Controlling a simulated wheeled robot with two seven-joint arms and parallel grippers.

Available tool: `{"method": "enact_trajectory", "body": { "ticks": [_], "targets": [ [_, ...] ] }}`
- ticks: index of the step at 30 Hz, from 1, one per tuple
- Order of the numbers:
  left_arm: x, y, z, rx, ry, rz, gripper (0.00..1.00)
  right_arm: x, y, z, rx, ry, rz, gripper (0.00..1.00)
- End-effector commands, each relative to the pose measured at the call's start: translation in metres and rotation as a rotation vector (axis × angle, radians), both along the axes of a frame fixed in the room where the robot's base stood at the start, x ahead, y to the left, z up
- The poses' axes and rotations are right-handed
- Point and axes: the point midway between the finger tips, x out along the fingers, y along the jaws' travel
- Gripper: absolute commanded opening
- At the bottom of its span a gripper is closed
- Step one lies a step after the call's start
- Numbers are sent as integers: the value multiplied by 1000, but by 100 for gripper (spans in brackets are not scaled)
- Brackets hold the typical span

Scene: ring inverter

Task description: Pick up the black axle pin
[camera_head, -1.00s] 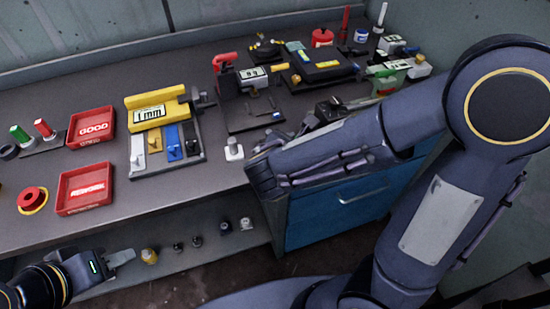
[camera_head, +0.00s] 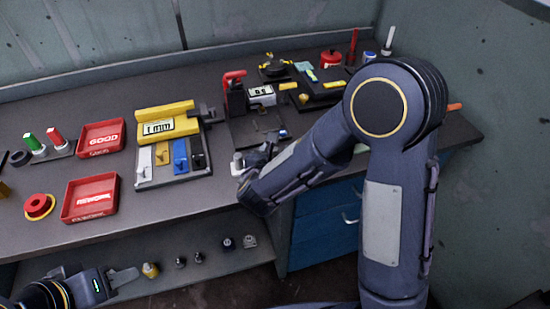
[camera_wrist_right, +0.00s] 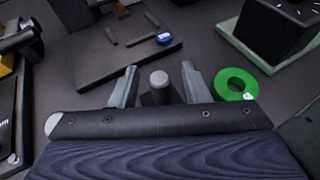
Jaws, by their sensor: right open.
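In the right wrist view a dark upright post with a grey round top (camera_wrist_right: 159,80) stands between the fingers of my right gripper (camera_wrist_right: 160,86). It looks like the black axle pin, though its lower part is hidden. The fingers are apart, one on each side of it, with a gap visible. In the head view my right gripper (camera_head: 262,158) is low over the bench, in front of the black plate, and its forearm hides much of it. My left gripper (camera_head: 100,282) is at the lower left, in front of the bench; its jaws are unclear.
A black plate (camera_wrist_right: 130,55) with short dark rods and a blue piece lies beyond the fingers. A green ring (camera_wrist_right: 235,84) lies close to the right finger. Red trays (camera_head: 90,198) are further left.

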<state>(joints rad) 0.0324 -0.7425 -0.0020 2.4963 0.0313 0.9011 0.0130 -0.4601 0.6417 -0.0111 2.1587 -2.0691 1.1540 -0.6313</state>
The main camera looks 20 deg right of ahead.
Motion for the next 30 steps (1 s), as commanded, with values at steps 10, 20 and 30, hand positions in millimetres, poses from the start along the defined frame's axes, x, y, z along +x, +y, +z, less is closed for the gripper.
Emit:
{"method": "enact_trajectory", "body": {
  "ticks": [10,20,30],
  "targets": [
    [0,0,0,0,0,0,36,0,0,0,1,0,0,19],
    [0,0,0,0,0,0,36,0,0,1,0,-2,0,0],
    [0,0,2,0,0,0,36,0,0,11,1,-5,-2,0]
  ]
}}
